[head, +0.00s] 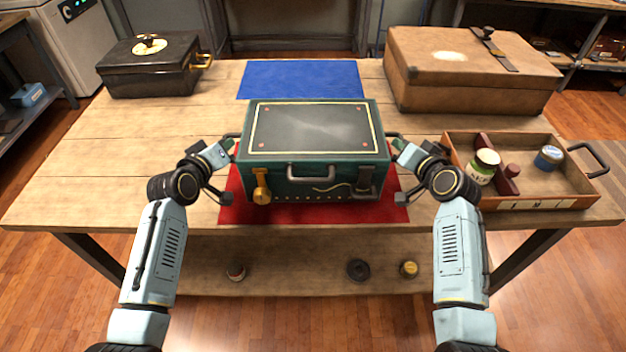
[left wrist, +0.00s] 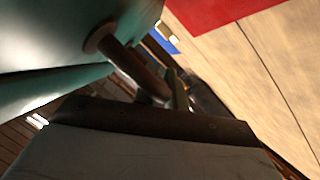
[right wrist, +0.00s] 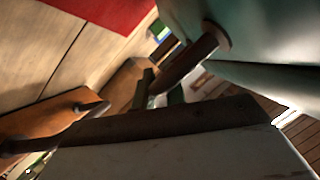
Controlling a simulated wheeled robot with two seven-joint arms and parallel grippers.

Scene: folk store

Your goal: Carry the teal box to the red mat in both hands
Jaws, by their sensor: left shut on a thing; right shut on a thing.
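The teal box (head: 320,175), with a dark lid panel and a front handle, is level over the red mat (head: 240,207). Red shows at its left, right and front. I cannot tell whether the box touches the mat or hangs just above it. My left gripper (head: 231,145) is shut on the box's left side handle, a dark bar (left wrist: 130,55) in the left wrist view. My right gripper (head: 397,145) is shut on the right side handle, which shows in the right wrist view (right wrist: 190,65). The box hides the mat's middle.
A blue mat (head: 300,79) lies behind the box. A black case (head: 150,72) stands at the back left, a brown suitcase (head: 470,75) at the back right. A wooden tray (head: 535,203) with a jar and a blue tin is close to my right arm. The table's left side is clear.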

